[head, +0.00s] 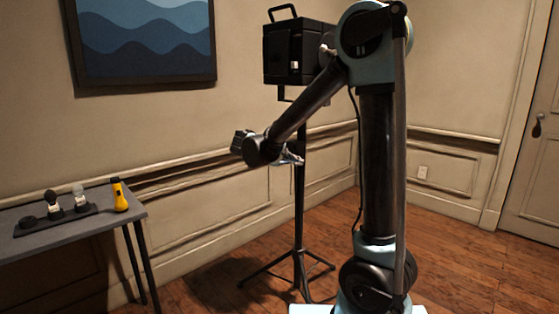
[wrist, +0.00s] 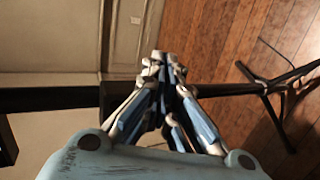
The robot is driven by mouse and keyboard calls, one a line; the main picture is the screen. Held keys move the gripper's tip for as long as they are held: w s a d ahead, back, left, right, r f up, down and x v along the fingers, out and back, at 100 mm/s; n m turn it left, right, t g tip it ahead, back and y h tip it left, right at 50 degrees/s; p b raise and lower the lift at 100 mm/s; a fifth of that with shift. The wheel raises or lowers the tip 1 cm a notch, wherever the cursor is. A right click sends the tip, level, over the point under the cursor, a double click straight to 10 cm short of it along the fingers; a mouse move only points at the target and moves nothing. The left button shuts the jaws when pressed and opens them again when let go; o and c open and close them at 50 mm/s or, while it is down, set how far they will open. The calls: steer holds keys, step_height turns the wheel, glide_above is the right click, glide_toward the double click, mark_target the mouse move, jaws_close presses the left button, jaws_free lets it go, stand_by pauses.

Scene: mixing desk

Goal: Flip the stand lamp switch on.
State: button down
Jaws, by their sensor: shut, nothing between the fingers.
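The stand lamp (head: 300,50) has a black box-shaped head with a handle on top, in the upper middle of the head view. A small pale part, possibly the switch, shows on its face; its position cannot be read. The thin black pole (head: 299,215) runs down to a tripod base on the floor. My gripper (head: 293,158) is below the lamp head, close to the pole; whether it touches is unclear. In the wrist view my gripper (wrist: 162,62) has its fingertips together and empty, with the pole (wrist: 233,89) and tripod legs (wrist: 268,86) beyond it.
A grey table (head: 70,242) at the left holds a yellow flashlight (head: 119,195) and a black tray with small bulb-like items. A framed wave picture (head: 147,42) hangs on the wall. A door (head: 532,150) is at the right. Wooden floor is open around the tripod.

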steer(key=a+n+t+h, duration=0.1)
steer(key=a+t, duration=0.3)
steer(key=a, duration=1.2)
steer(key=shift+w+f, duration=0.3)
steer(key=shift+w, duration=0.1)
steer(key=x, duration=1.4)
steer(key=shift+a, duration=0.15)
